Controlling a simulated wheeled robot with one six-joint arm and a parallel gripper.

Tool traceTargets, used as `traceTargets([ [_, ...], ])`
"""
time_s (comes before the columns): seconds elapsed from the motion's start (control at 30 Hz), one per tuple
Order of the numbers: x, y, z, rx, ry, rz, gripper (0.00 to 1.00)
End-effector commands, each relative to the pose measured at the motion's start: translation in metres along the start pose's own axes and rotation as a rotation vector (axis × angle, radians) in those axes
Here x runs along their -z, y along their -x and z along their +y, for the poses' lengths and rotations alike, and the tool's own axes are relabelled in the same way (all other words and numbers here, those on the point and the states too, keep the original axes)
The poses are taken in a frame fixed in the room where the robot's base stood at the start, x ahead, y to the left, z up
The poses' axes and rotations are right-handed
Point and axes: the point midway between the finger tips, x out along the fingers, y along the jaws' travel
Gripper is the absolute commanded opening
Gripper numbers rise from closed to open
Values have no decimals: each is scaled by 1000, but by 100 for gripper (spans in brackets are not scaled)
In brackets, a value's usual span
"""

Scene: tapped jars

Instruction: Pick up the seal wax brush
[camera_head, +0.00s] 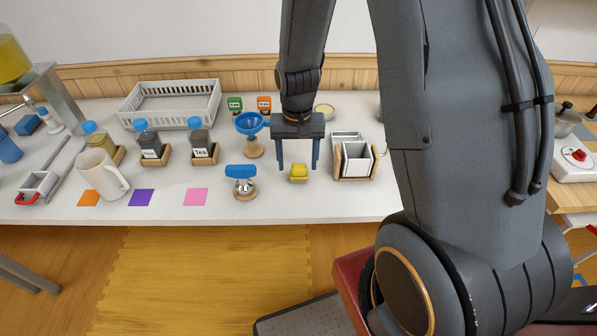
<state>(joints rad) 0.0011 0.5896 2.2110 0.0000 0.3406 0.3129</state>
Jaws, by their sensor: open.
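My gripper (298,166) hangs over the white table with its two blue fingers pointing down, apart and empty. A small yellow thing (299,174) sits on the table just below and between the fingertips. A thing with a blue top and a shiny round body (241,181) stands on a wooden base to the left of the gripper. I cannot tell for sure which thing is the seal wax brush; no brush bristles show clearly.
A blue funnel on a wooden stand (251,124) is behind left of my gripper. A wooden holder with white containers (355,160) stands close on its right. Labelled jars (202,145), a cream jug (100,172) and a white basket (172,105) are further left. Coloured squares lie along the front.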

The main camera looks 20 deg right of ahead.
Motion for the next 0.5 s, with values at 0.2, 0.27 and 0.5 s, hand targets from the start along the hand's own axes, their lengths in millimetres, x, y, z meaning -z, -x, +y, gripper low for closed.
traceTargets([
  [0.2,-1,-24,4,-1,0,-3,61],
  [0.27,-1,-29,4,-1,0,-3,61],
  [0.5,0,-37,3,0,0,0,61],
])
